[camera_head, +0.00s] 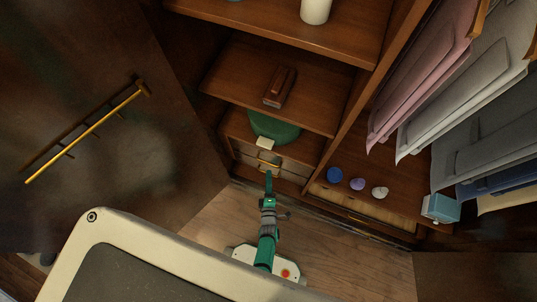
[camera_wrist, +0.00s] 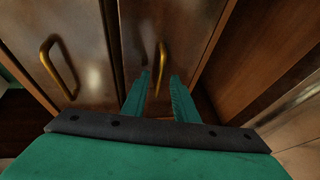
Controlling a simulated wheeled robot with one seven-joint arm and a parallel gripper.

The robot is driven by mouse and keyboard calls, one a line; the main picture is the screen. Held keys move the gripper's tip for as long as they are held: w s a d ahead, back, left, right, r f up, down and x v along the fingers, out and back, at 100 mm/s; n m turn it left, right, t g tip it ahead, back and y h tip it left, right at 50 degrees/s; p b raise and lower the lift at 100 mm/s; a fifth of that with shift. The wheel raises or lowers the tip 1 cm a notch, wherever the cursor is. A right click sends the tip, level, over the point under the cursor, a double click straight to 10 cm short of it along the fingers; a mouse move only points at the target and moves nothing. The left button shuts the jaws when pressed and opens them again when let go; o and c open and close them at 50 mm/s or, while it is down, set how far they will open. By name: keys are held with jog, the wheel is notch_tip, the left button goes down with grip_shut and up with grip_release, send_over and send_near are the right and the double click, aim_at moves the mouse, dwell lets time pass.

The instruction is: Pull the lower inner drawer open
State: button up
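Two inner drawers with brass handles sit low in the armoire. In the wrist view, turned sideways, their fronts stand side by side. The upper drawer (camera_wrist: 75,45) with its handle (camera_wrist: 52,68) is at left. The lower drawer (camera_wrist: 150,25) is in the middle, with its handle (camera_wrist: 162,58) ahead of my fingers. My gripper (camera_wrist: 160,77) is open, one finger to each side of that handle's line; whether the fingertips overlap the handle in depth I cannot tell. In the head view my gripper (camera_head: 268,174) is in front of the drawers, partly hiding the lower front. Both drawers look closed.
A green object (camera_head: 274,126) and a pale block (camera_head: 265,143) are above the drawers. A brown item (camera_head: 280,88) lies on the shelf higher up. Right of the divider are small balls (camera_head: 334,175), a light-blue box (camera_head: 440,208) and hanging clothes (camera_head: 460,75). The armoire door (camera_head: 95,120) stands left.

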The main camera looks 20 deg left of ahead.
jog(key=shift+c, duration=0.5)
grip_shut()
jog(key=shift+w, duration=0.15)
dwell(0.7)
